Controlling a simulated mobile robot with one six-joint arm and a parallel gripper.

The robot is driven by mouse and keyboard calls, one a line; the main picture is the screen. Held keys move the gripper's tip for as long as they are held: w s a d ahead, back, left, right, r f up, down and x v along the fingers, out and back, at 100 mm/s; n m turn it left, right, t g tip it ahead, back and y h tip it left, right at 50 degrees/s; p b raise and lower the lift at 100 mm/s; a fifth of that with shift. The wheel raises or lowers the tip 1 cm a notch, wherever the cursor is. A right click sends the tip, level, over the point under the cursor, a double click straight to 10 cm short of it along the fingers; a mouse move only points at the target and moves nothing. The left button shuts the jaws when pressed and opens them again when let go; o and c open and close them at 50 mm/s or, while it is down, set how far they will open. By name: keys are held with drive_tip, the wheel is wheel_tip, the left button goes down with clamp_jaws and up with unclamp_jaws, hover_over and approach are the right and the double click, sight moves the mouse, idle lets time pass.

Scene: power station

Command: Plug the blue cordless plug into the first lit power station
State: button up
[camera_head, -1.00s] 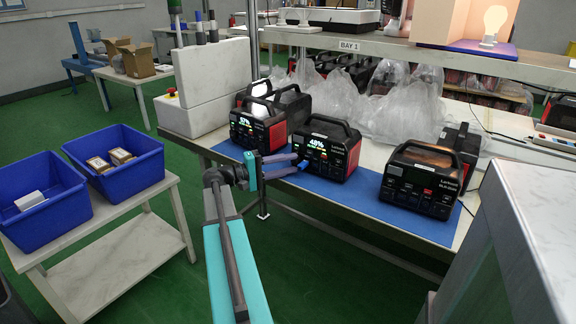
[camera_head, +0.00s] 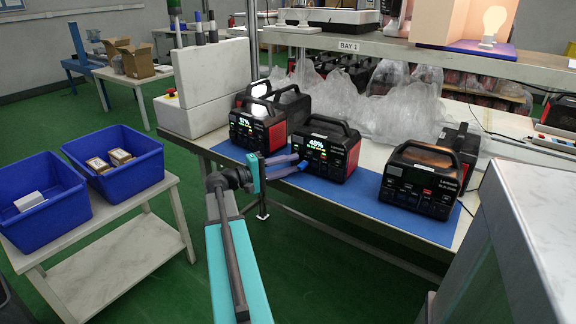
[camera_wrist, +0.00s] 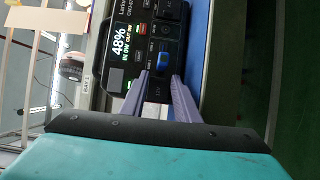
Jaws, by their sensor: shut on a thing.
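The blue plug (camera_wrist: 162,61) is at the front face of the middle power station (camera_head: 326,148), whose screen is lit and reads 48% in the wrist view (camera_wrist: 121,42). My gripper (camera_head: 298,163) reaches this face from the left. Its purple-grey fingers (camera_wrist: 157,80) are shut on the plug, which shows at their tips. I cannot tell how deep the plug sits in the socket. The left power station (camera_head: 256,124) is also lit and reads 57%. The right power station (camera_head: 420,180) shows no lit screen.
The stations stand on a blue mat (camera_head: 358,204) on the workbench. Clear plastic bags (camera_head: 395,115) lie behind them. A white box (camera_head: 213,85) stands at the bench's left end. Two blue bins (camera_head: 118,160) sit on a side table (camera_head: 120,250) at left. A grey cabinet (camera_head: 525,235) blocks the right foreground.

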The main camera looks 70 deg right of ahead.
idle(0.4)
drive_tip(key=o, duration=0.7)
drive_tip(key=shift+a, duration=0.1)
drive_tip(key=v, duration=1.3)
drive_tip(key=shift+a+p, duration=0.35)
